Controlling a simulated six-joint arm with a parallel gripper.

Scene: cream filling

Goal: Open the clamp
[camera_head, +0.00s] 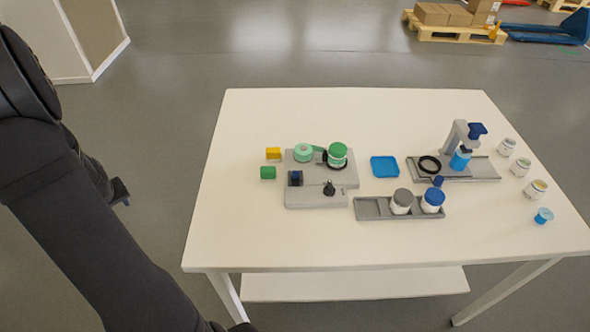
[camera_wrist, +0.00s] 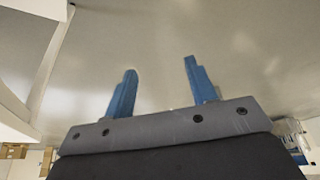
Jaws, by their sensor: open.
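A grey fixture (camera_head: 312,199) stands left of centre on the white table. It carries a pale green round part (camera_head: 303,152), a green-lidded jar (camera_head: 338,155), a dark blue block (camera_head: 296,178) and a black knob (camera_head: 329,188). A dark piece beside the jar may be the clamp, but it is too small to tell whether it is open or shut. My gripper (camera_wrist: 158,82) is open and empty, its two blue fingers apart in the wrist view. In the head view its blue tip (camera_head: 121,192) shows left of the table, well away from the fixture.
Yellow and green blocks (camera_head: 273,154) lie left of the fixture. A blue tray (camera_head: 384,167), a grey rack (camera_head: 372,208) with two jars, and a grey dispenser stand (camera_head: 457,137) are to the right. Several small jars line the right edge. The table's front left is clear.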

